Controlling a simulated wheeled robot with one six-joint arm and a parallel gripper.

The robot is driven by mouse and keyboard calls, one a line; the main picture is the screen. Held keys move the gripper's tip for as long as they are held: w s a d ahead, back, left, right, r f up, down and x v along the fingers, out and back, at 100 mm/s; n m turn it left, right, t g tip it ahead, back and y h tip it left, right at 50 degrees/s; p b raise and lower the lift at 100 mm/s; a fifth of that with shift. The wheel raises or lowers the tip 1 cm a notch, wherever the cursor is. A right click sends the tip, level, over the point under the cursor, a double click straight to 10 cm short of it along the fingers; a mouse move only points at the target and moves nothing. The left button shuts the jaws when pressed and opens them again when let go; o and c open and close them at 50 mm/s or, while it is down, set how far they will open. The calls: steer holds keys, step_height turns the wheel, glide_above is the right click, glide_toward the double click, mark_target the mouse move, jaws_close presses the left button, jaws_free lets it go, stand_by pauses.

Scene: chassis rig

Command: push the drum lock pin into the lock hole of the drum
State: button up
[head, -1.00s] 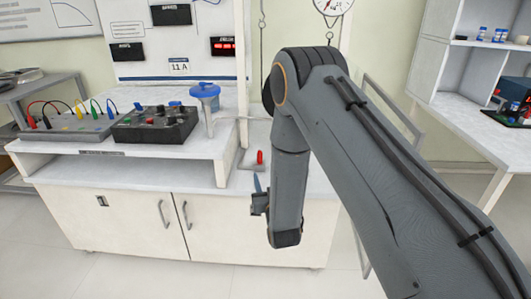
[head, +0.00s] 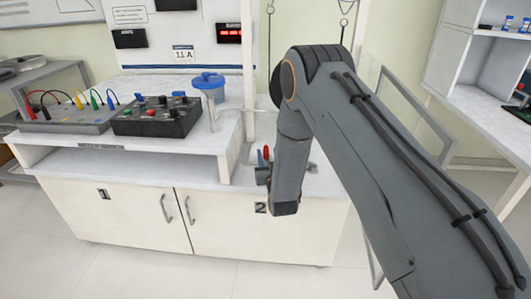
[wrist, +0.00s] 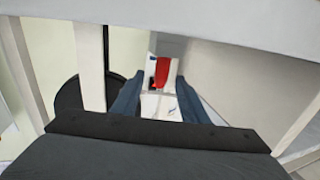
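A small red upright piece (head: 266,152) stands on the lower bench surface, just behind my gripper. My gripper (head: 263,172) is low over that surface, mostly hidden by my wrist link. In the wrist view its two blue-grey fingers (wrist: 160,98) are apart, with the red piece between and beyond their tips. Nothing is clearly held. I cannot make out the drum or its lock hole.
White posts and a dark round object (wrist: 85,105) show left of the fingers in the wrist view. A rail frame (head: 415,110) stands right of my arm.

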steer(key=shift+w+a, duration=0.15)
steer(key=shift+w, duration=0.3)
jaws_close()
steer(key=shift+r, duration=0.1)
